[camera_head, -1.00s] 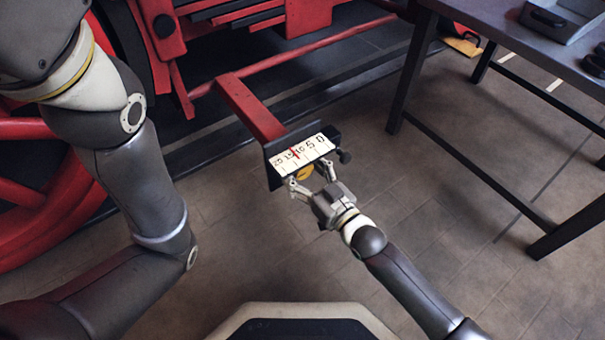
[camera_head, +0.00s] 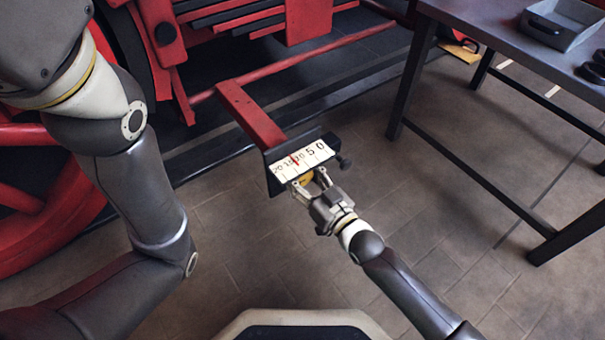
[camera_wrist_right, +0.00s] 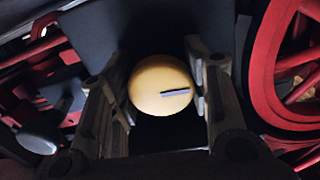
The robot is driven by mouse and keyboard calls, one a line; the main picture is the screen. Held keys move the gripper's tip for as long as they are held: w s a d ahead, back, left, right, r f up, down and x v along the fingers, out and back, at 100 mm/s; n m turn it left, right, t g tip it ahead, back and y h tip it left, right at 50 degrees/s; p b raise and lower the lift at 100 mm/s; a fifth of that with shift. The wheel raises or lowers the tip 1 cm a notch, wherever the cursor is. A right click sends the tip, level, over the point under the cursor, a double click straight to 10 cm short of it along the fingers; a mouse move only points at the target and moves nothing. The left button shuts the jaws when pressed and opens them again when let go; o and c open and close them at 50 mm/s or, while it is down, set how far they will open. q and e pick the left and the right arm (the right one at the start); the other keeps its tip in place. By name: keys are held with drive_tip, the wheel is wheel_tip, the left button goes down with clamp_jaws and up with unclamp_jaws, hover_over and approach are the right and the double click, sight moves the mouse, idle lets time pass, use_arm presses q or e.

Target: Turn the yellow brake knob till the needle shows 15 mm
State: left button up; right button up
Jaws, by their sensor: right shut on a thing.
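The white scale plate (camera_head: 303,161) carries the marks 20, 15, 10, 5 and 0 from left to right. Its red needle (camera_head: 295,159) stands between 15 and 10; the exact reading is too small to tell. The yellow brake knob (camera_head: 307,177) sits just below the scale and is partly hidden by my right gripper (camera_head: 309,181). In the right wrist view the round knob (camera_wrist_right: 158,84), with a dark line on its face, is between the two fingers. My right gripper is shut on it. My left arm shows at the left, but its gripper is out of view.
A red bracket (camera_head: 250,116) holds the scale's dark housing. A dark table (camera_head: 480,50) with a grey tray (camera_head: 560,22) stands at the right. The tiled floor around my right arm is clear.

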drive_tip(key=shift+m+p, duration=0.35)
drive_tip(key=shift+m, duration=0.15)
drive_tip(key=o, duration=1.1)
drive_tip(key=shift+c, duration=0.2)
drive_tip(key=v, duration=1.2)
